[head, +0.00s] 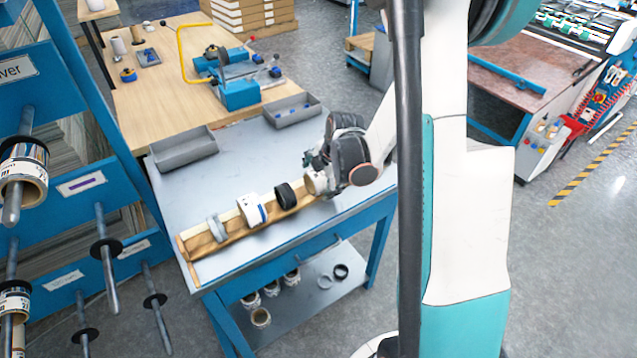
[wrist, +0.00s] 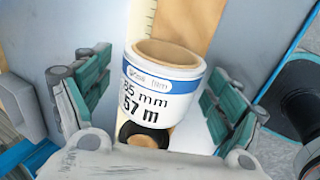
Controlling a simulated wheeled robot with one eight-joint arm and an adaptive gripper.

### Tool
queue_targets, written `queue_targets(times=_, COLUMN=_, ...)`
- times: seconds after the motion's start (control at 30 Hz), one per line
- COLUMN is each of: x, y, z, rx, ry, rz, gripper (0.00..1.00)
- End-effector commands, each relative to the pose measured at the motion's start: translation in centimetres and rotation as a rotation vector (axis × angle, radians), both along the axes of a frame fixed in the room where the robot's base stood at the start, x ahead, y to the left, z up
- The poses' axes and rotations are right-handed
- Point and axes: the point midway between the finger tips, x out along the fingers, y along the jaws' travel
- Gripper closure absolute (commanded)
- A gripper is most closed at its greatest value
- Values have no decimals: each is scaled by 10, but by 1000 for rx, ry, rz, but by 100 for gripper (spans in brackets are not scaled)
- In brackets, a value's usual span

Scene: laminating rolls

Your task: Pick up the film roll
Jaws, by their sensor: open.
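A white film roll with a blue band and a cardboard core (wrist: 165,85) fills the middle of the wrist view. In the head view this roll (head: 314,182) is at the right end of a row on a wooden cradle (head: 205,245), partly hidden by my gripper (head: 328,166). In the wrist view my gripper (wrist: 155,88) is open, with one teal-backed finger on each side of the roll. I cannot tell whether either finger touches it.
In the cradle, a black roll (head: 286,196), a white roll (head: 250,209) and a grey ring (head: 216,228) stand left of the roll. Grey trays (head: 183,152) (head: 292,112) sit along the table's back edge. The table's right part is clear.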

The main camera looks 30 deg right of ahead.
Motion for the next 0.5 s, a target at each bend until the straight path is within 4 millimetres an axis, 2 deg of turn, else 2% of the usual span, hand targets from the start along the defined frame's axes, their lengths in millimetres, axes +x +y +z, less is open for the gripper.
queue_targets(times=0.07, x=0, y=0, z=1, rx=0, ry=0, rz=0, gripper=14)
queue_targets(times=0.1, x=0, y=0, z=1, rx=0, ry=0, rz=0, gripper=18)
queue_targets(times=0.3, x=0, y=0, z=1, rx=0, ry=0, rz=0, gripper=64)
queue_targets(times=0.5, x=0, y=0, z=1, rx=0, ry=0, rz=0, gripper=64)
